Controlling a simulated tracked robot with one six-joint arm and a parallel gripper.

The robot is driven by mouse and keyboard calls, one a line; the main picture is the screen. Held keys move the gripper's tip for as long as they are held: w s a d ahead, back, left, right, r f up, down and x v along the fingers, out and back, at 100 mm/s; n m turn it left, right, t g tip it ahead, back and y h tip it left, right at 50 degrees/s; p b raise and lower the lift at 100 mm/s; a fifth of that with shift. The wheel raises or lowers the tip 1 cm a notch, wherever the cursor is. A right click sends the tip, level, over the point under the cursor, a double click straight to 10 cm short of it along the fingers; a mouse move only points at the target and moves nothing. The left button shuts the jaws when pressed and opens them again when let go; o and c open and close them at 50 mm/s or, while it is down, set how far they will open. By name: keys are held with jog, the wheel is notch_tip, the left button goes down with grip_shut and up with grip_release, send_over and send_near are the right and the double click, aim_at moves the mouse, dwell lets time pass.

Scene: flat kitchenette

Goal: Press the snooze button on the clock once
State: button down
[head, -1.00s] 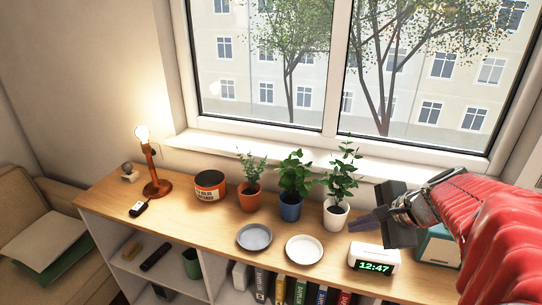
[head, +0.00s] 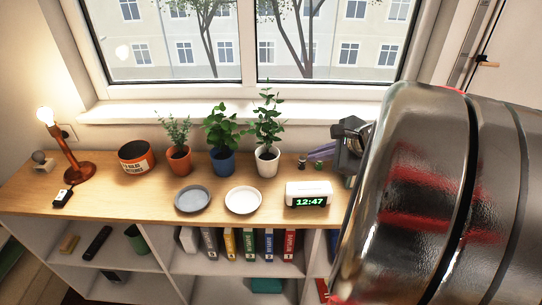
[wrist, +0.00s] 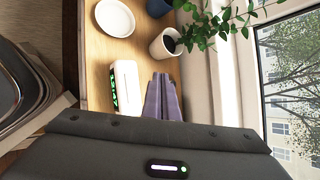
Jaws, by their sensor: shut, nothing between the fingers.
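The clock (head: 308,195) is a white box with green digits reading 12:47. It stands upright near the front edge of the wooden shelf top, right of the white plate. In the wrist view the clock (wrist: 126,86) lies left of my fingers, with its green digits facing left. I cannot make out a separate snooze button on its top. My gripper (head: 320,153) has purple fingers and shows beyond and right of the clock in the head view. In the wrist view my gripper (wrist: 162,80) is shut and empty, its fingers beside the clock in the picture, apparently not touching it.
A white plate (head: 243,200) and a grey plate (head: 193,199) lie left of the clock. A plant in a white pot (head: 267,162) stands behind, with two more potted plants left of it. My own arm hides the right end of the shelf top.

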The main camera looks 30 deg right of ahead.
aim_at(313, 189)
jog(key=shift+f, duration=4.2)
jog(key=shift+s+f, duration=0.1)
jog(key=shift+f, duration=0.6)
jog(key=shift+r, duration=0.75)
jog(key=shift+r, duration=0.15)
jog(key=shift+r, duration=2.35)
jog(key=shift+a, duration=0.15)
